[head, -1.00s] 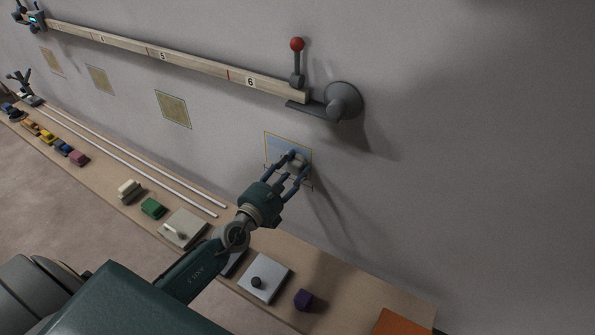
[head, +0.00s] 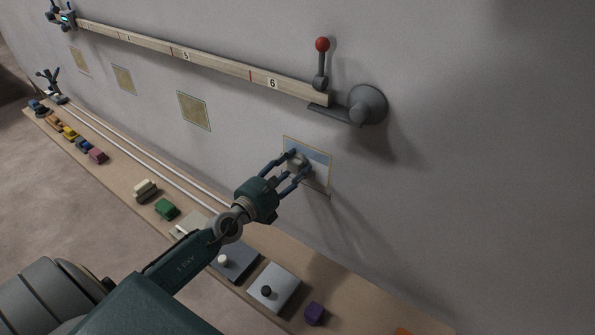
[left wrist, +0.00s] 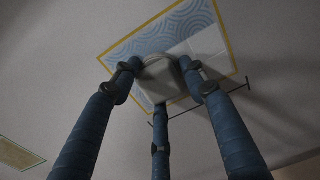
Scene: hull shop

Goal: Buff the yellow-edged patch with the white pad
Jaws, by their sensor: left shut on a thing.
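The yellow-edged patch (head: 318,163) is on the wall, tilted in the picture. In the left wrist view the patch (left wrist: 172,33) has a blue swirl pattern at its top and left, and a plain pale area at its right and lower part. My left gripper (head: 294,166) is shut on the white pad (left wrist: 160,82), its three fingers (left wrist: 160,88) around it. The pad lies over the patch's lower left part and looks pressed to it, though contact itself is hidden. My right gripper is not in view.
A numbered beam (head: 215,66) with a red-knobbed lever (head: 322,62) and a round grey mount (head: 368,104) sits above. Tan patches (head: 194,110) line the wall leftward. The bench (head: 345,300) below holds small blocks, knobbed plates (head: 275,288) and white rods (head: 140,160).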

